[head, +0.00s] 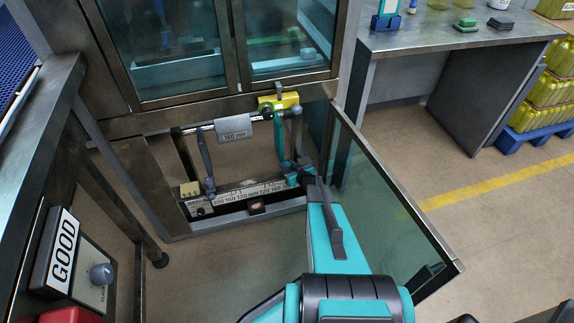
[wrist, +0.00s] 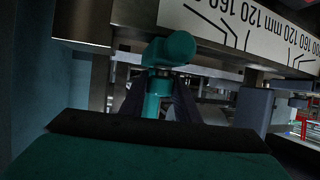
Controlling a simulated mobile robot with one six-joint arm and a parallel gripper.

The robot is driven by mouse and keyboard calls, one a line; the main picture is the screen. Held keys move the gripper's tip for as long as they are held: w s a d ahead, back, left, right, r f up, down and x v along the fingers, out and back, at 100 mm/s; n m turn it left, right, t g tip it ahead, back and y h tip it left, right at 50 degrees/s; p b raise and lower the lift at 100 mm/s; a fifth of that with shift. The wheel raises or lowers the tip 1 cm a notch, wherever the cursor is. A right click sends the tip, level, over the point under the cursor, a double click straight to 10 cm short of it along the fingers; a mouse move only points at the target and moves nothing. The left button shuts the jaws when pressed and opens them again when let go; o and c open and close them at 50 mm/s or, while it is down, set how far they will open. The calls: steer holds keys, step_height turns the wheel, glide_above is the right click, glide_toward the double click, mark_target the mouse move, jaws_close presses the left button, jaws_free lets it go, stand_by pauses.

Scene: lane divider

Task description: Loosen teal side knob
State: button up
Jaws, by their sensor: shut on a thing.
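The teal side knob (wrist: 168,52) has a rounded head on a short stem and sits below the white scale strip (wrist: 245,28) in the wrist view. My gripper (wrist: 158,88) is shut on the knob, with one dark finger on each side of its stem. In the head view my gripper (head: 300,177) reaches the right end of the scale (head: 250,191), at the foot of an upright teal guide (head: 279,136). There the knob is mostly hidden by the gripper.
A grey guide (head: 206,160) stands at left, with a "160 mm" tag (head: 234,134) and a yellow block (head: 278,101) above. An open glass door (head: 385,200) stands close to the right of my arm. A GOOD sign (head: 62,252) is at lower left.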

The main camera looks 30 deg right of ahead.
mark_target(289, 167)
steer(key=shift+s+a+f, duration=0.1)
steer(key=o, duration=1.1)
steer(key=shift+c, duration=0.2)
steer(key=shift+s, duration=0.1)
steer(key=shift+p+v, duration=0.4)
steer(key=shift+v, duration=3.3)
steer(key=shift+a, duration=0.1)
